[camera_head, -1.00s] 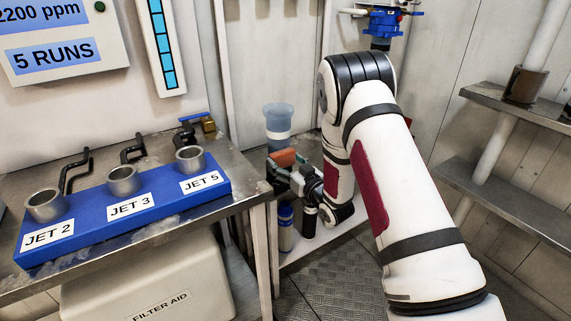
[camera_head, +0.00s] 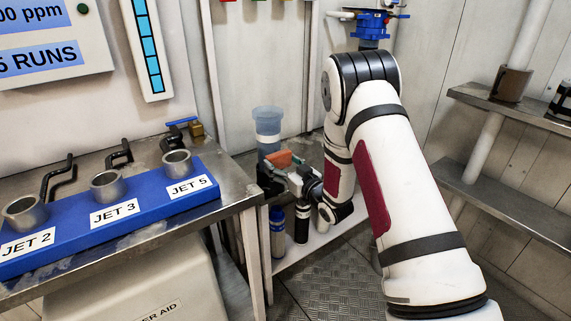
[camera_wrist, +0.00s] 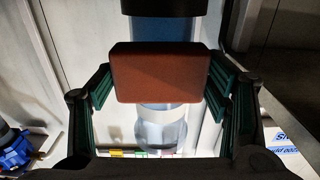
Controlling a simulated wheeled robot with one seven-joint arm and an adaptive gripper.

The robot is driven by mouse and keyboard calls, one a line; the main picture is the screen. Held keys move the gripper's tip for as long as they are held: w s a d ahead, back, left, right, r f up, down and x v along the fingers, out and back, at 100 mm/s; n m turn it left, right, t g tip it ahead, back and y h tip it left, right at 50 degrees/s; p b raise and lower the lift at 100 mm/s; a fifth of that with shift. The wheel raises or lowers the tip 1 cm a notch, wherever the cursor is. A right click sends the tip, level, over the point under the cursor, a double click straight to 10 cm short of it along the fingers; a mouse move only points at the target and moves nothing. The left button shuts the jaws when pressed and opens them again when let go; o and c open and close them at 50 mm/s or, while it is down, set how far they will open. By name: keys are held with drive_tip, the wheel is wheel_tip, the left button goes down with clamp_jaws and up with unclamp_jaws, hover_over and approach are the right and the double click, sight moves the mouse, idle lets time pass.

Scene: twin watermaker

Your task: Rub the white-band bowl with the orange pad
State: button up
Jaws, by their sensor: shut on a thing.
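The white-band bowl (camera_head: 267,126) is a translucent blue upright cylinder with a pale band, standing by the wall beyond the bench. Its lower part is partly hidden behind my gripper in the head view. My gripper (camera_head: 276,172) is shut on the orange pad (camera_head: 282,158), just in front of the bowl. In the wrist view, the pad (camera_wrist: 160,73) sits between the green-sided fingers and covers the bowl's middle. The bowl's blue part (camera_wrist: 165,31) shows above the pad and its clear part (camera_wrist: 161,132) below. I cannot tell whether pad and bowl touch.
A steel bench (camera_head: 228,204) at left carries a blue block (camera_head: 140,209) with several metal cups. Dark and blue bottles (camera_head: 278,232) stand on a low white shelf under my gripper. Metal shelves (camera_head: 490,202) are at right. Patterned floor (camera_head: 330,270) lies open between.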

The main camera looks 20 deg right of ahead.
drive_tip(key=shift+s+a, duration=0.15)
drive_tip(key=shift+a, duration=0.45)
drive_tip(key=shift+s+a, duration=0.15)
drive_tip(key=shift+a, duration=0.4)
drive_tip(key=shift+w+r, duration=0.1)
drive_tip(key=shift+r, duration=0.65)
drive_tip(key=shift+w+d+b, duration=0.3)
drive_tip(key=shift+d+b, duration=0.1)
drive_tip(key=shift+d, duration=0.55)
drive_tip(key=shift+w+d+b, duration=0.25)
drive_tip(key=shift+d+b, duration=0.1)
drive_tip(key=shift+d, duration=0.6)
drive_tip(key=shift+a, duration=0.1)
drive_tip(key=shift+s+a+b, duration=0.2)
drive_tip(key=shift+a, duration=0.45)
drive_tip(key=shift+s+a+b, duration=0.15)
drive_tip(key=shift+s+a, duration=0.1)
drive_tip(key=shift+a, duration=0.35)
drive_tip(key=shift+s+a+b, duration=0.2)
drive_tip(key=shift+a, duration=0.45)
drive_tip(key=b+v, duration=0.1)
drive_tip(key=v, duration=0.5)
drive_tip(key=shift+d, duration=0.1)
